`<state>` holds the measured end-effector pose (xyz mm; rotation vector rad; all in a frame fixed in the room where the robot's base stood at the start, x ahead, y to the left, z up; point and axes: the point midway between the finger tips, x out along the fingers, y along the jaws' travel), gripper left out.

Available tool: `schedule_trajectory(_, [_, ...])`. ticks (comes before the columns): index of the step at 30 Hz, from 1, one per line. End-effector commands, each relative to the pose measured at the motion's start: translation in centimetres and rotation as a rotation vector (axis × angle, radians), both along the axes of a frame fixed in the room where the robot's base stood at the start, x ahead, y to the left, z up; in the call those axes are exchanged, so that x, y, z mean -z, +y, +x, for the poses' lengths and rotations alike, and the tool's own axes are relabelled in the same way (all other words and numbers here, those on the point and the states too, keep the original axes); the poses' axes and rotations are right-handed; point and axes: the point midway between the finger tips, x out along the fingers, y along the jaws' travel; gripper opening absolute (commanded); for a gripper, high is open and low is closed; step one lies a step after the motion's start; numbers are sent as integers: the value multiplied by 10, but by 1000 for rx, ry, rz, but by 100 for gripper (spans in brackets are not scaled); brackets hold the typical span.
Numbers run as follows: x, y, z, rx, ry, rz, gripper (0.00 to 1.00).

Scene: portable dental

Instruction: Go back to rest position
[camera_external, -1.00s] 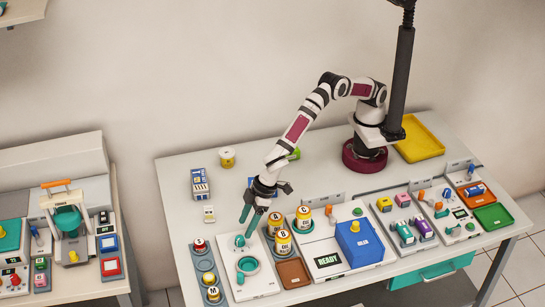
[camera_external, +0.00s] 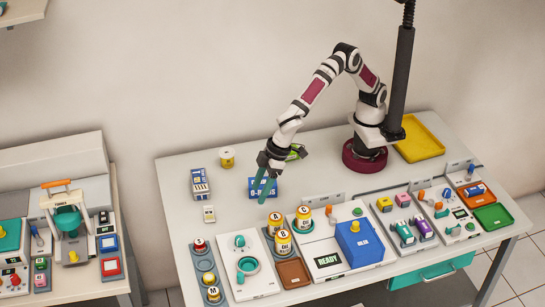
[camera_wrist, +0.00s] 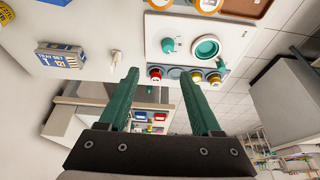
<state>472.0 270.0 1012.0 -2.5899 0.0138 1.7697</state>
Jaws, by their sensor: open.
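My gripper (camera_external: 267,190) has teal fingers and hangs above the table, in front of the blue box (camera_external: 256,184) that it partly hides in the external view. In the wrist view my gripper (camera_wrist: 162,98) has its two fingers spread apart, with nothing between them. The white panel (camera_external: 262,284) with a teal knob and a teal ring stands nearer the table's front edge, apart from the fingers.
A blue block (camera_external: 358,243), a brown tray (camera_external: 293,273) and a yellow tray (camera_external: 419,139) are to the right.

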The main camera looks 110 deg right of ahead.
Motion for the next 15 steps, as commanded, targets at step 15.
schedule_trajectory(15, [-46, -236, -319, 422, 397, 214, 65])
